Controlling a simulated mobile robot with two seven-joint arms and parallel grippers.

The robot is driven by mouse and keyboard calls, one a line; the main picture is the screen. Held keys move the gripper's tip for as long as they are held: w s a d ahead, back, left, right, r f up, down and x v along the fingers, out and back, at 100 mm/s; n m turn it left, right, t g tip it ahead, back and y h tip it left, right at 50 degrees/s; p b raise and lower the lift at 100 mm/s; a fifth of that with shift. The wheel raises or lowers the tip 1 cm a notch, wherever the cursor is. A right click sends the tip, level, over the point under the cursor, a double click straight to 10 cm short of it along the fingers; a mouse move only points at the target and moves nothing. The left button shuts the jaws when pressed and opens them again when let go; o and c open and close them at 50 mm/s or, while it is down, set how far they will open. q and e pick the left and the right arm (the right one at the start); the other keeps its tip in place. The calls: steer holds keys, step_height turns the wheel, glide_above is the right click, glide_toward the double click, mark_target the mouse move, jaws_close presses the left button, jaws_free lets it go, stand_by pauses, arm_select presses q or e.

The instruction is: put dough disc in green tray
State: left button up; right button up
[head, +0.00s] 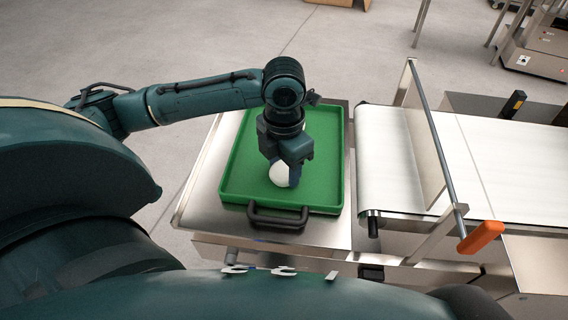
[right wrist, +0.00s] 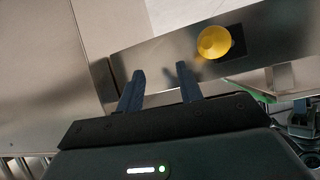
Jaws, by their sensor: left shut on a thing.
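The green tray (head: 331,190) lies on a steel table, with a black handle on its near side. My left gripper (head: 284,178) reaches down over the middle of the tray and is shut on the white, rounded dough disc (head: 279,174). The gripper hides part of the disc, and I cannot tell whether the disc touches the tray floor. No other dough shows in the tray. In the right wrist view my right gripper (right wrist: 160,86) has its two dark fingers apart with nothing between them.
A white conveyor belt (head: 475,160) on a steel machine stands right of the tray, with a crossbar and an orange-handled lever (head: 481,236). The right wrist view shows a yellow round knob (right wrist: 214,42) on a steel panel close beyond the fingers. Open floor lies behind the table.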

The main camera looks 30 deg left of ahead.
mark_target(284, 170)
arm_select(q)
steer(key=o, duration=1)
steer(key=shift+f, duration=0.1)
step_height(284, 170, up, 12)
steer(key=shift+r+p, duration=0.2)
steer(key=shift+p, duration=0.45)
